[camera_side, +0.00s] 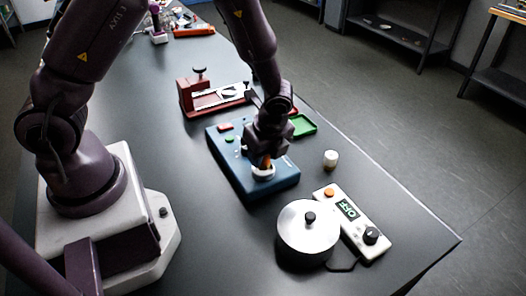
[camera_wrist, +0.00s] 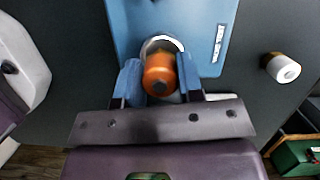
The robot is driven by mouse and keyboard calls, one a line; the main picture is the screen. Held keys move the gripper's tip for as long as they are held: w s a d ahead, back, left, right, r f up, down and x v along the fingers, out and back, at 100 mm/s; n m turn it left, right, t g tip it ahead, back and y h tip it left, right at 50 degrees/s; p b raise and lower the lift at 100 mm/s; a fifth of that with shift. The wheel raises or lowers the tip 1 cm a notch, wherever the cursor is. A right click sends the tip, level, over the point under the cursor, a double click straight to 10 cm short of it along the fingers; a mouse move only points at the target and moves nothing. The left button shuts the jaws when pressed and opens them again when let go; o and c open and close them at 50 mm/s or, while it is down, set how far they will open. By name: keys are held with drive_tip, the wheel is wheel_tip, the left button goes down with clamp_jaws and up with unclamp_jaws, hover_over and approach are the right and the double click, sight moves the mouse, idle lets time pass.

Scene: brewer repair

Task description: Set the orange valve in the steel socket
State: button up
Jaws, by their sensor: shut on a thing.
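The orange valve (camera_wrist: 159,75) is between the blue fingers of my gripper (camera_wrist: 160,84) in the wrist view. In the side view it shows as a small orange spot (camera_side: 266,162) under my gripper (camera_side: 264,160). My gripper is shut on the valve. The steel socket (camera_wrist: 162,42) is a pale ring on the blue brewer body (camera_wrist: 200,20), just beyond the valve in the wrist view. In the side view the ring (camera_side: 263,173) lies directly below the valve. Whether the valve's lower end is inside the socket is hidden.
A steel pot with a lid (camera_side: 306,230) and a white control box reading OFF (camera_side: 350,222) stand near the front. A small white cylinder (camera_side: 330,158) is right of the brewer. A green tray (camera_side: 303,125) and a red vise-like fixture (camera_side: 188,96) are behind it.

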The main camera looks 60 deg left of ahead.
drive_tip(key=shift+f, duration=0.15)
idle(0.3)
drive_tip(key=shift+f, duration=0.4)
drive_tip(key=shift+f, duration=0.4)
idle(0.9)
drive_tip(key=o, duration=1.5)
drive_tip(key=shift+r, duration=0.1)
drive_tip(key=shift+r, duration=4.05)
